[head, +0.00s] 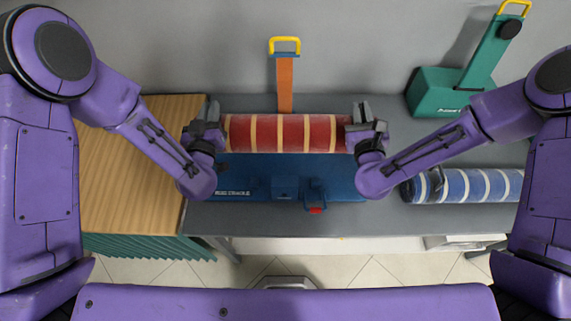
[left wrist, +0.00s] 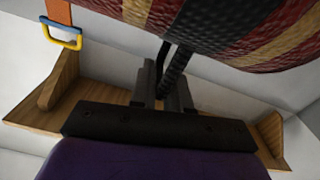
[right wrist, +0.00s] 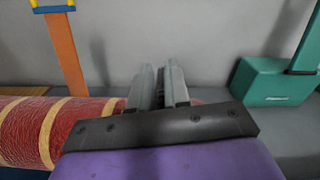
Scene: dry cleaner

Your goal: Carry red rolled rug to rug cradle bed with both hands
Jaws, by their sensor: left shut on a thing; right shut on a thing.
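The red rolled rug (head: 290,133) with cream bands lies level between my grippers in the head view. My left gripper (head: 205,122) is at its left end and my right gripper (head: 366,122) at its right end; both are shut on it. In the left wrist view a black loop at the rug's dark end runs between the left fingers (left wrist: 165,80). In the right wrist view the rug (right wrist: 75,120) passes behind the right gripper (right wrist: 159,85); its grip is hidden. The blue rug cradle (head: 350,186) is below and in front of the rug; I cannot tell whether they touch.
An orange strap (head: 285,85) with a yellow handle rises behind the rug. A green stand (head: 432,95) is at the back right. A blue striped roll (head: 470,185) lies on the grey table (head: 390,215) at right. A wooden counter (head: 135,180) adjoins it at left.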

